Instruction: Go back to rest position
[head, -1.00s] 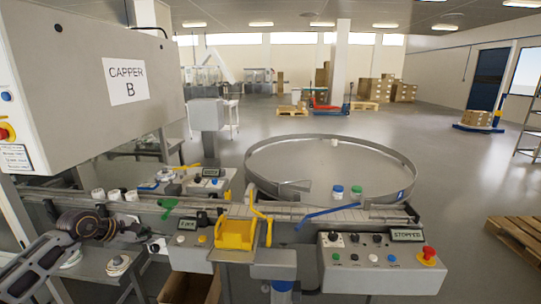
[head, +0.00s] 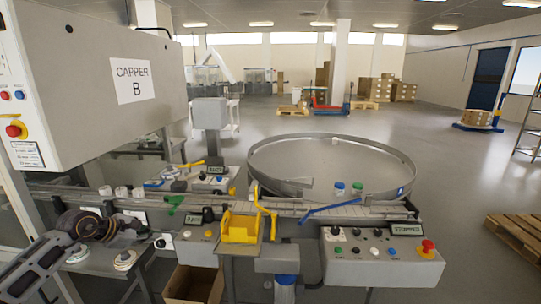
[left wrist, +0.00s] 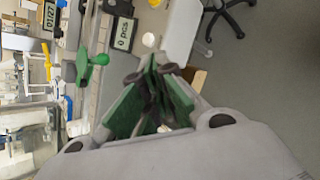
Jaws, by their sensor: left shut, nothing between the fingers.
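My left gripper (head: 132,229) is in the lower left of the head view, in front of the conveyor by the capper machine. Its fingers are shut and hold nothing. In the left wrist view the green-padded fingers (left wrist: 152,68) come together at the tips. A green-handled lever (left wrist: 94,60) shows beyond them to the left, apart from the fingers. My right gripper is not in view.
The CAPPER B machine (head: 120,85) stands at the left. A yellow bin (head: 238,229) is on the front of the line. A round turntable (head: 330,150) holds jars with blue and green lids. A control panel (head: 375,262) is at the right; open floor lies beyond.

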